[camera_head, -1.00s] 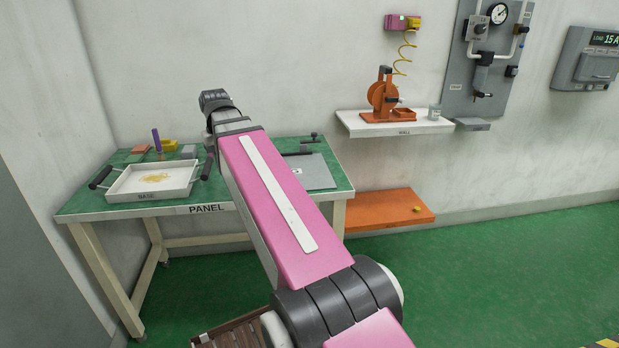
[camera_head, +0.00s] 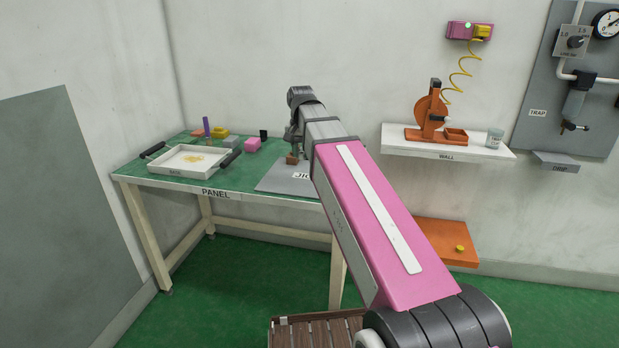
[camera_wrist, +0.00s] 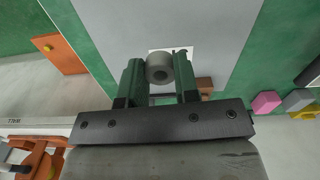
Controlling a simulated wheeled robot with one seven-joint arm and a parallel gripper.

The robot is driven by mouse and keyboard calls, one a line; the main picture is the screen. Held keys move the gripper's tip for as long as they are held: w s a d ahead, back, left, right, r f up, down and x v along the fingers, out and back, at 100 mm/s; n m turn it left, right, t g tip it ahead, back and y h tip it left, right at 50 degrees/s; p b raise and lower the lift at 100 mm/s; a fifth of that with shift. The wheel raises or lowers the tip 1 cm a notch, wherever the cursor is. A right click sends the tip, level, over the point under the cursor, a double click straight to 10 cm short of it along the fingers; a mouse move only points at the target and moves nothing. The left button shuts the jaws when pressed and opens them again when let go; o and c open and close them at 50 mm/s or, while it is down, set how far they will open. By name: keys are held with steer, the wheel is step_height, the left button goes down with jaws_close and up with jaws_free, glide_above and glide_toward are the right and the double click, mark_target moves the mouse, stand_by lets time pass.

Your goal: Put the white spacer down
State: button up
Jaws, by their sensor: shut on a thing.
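The white spacer (camera_wrist: 159,68), a short ring with a hole, looks pale grey in the wrist view. My gripper (camera_wrist: 158,72) is shut on it, one finger at each side. Beneath it is the grey jig plate (camera_wrist: 215,30), with a white label partly hidden behind the spacer and fingers. In the head view the jig plate (camera_head: 275,179) lies on the green table, and my gripper (camera_head: 293,135) is above it, partly hidden by my arm. The spacer cannot be made out there. I cannot tell its exact height over the plate.
A brown block (camera_head: 292,159) is on the plate, close to my gripper. A white tray (camera_head: 165,168) with black handles stands at the table's left. A pink block (camera_head: 252,145) and a yellow block (camera_head: 220,132) sit behind. An orange shelf (camera_head: 440,240) is low at right.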

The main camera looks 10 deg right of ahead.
steer(key=w+a+m, duration=0.2)
steer(key=w+a, duration=0.1)
steer(key=a, duration=0.6)
steer(key=w+a+m, duration=0.2)
steer(key=a, duration=0.8)
glide_above(281, 182)
steer(key=shift+m, duration=0.3)
step_height(281, 182, down, 8)
steer(key=shift+w+r, duration=0.1)
steer(key=shift+r, duration=0.1)
steer(key=shift+f, duration=2)
steer(key=shift+f, duration=0.1)
steer(key=o, duration=0.9)
step_height(281, 182, up, 12)
steer(key=shift+r, duration=0.15)
